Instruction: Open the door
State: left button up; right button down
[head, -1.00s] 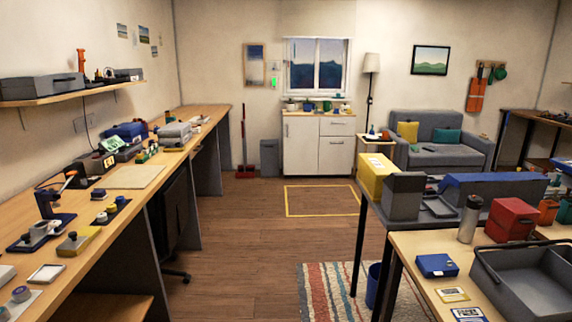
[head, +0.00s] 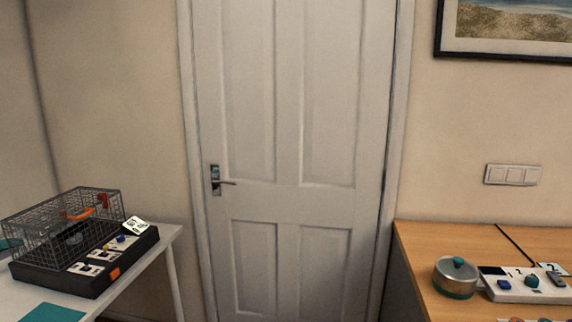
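A white panelled door (head: 290,200) stands in front of me in the middle of the head view. It looks closed in its white frame (head: 396,150). Its lever handle (head: 222,182) is on the left side, on a dark metal plate, and the lever points right and lies about level. The bottom of the door is cut off by the picture's edge. Neither of my grippers shows in the head view.
A white table (head: 158,262) at the left carries a wire cage on a black base (head: 85,270). A wooden counter (head: 430,260) at the right carries a round metal pot (head: 455,278) and a white panel (head: 530,290). Wall switches (head: 513,175) are above it.

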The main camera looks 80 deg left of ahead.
aim_at(293, 95)
jog(key=u, duration=2.75)
jog(key=i+j, duration=0.05)
